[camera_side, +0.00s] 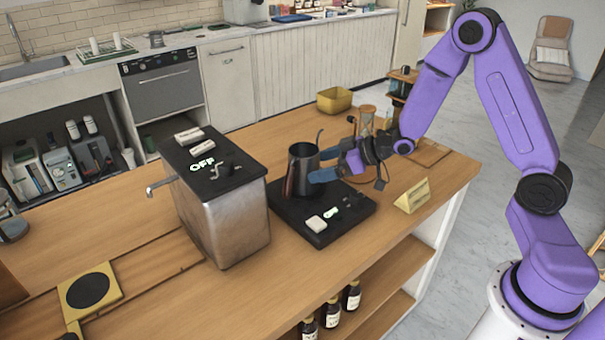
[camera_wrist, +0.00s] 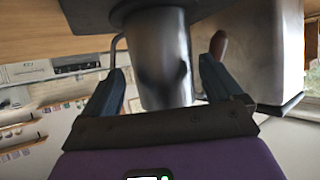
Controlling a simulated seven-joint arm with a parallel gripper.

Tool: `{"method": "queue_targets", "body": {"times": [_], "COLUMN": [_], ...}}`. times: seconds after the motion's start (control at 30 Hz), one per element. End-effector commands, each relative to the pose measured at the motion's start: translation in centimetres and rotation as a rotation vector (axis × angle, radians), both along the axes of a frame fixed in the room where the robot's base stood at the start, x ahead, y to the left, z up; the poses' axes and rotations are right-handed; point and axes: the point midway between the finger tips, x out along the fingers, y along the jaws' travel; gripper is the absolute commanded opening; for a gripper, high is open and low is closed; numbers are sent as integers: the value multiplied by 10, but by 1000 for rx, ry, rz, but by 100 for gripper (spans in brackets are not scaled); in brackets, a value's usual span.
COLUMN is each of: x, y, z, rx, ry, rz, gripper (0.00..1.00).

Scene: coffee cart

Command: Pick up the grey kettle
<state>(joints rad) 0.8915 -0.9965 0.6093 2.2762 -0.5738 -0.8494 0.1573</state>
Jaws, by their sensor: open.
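The grey kettle (camera_side: 301,170) stands upright on a black scale-like base (camera_side: 318,235) on the wooden counter. My gripper (camera_side: 318,166) is at the kettle's right side in the side view, with blue fingers reaching towards its body. In the wrist view the kettle (camera_wrist: 162,58) lies between the two open fingers of the gripper (camera_wrist: 164,88). A gap shows on the left, and the right finger is close to the kettle. I cannot tell whether either finger touches it.
A metal box with a black top marked OFF (camera_side: 222,205) stands close left of the kettle. A yellow card sign (camera_side: 412,196) stands to the right. A yellow bin (camera_side: 334,100) and an hourglass-shaped item (camera_side: 366,117) stand behind.

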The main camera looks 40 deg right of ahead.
Motion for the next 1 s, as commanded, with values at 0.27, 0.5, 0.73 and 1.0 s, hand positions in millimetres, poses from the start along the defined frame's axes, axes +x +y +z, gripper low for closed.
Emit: {"method": "queue_targets", "body": {"times": [0.27,0.5,0.73,1.0], "x": [26,30,30,30], "y": [19,22,22,22], "z": [-18,-20,-20,-18], "rx": [0,0,0,2], "ry": [1,0,0,-4], "rz": [2,1,1,1], "gripper": [93,93,44,30]}}
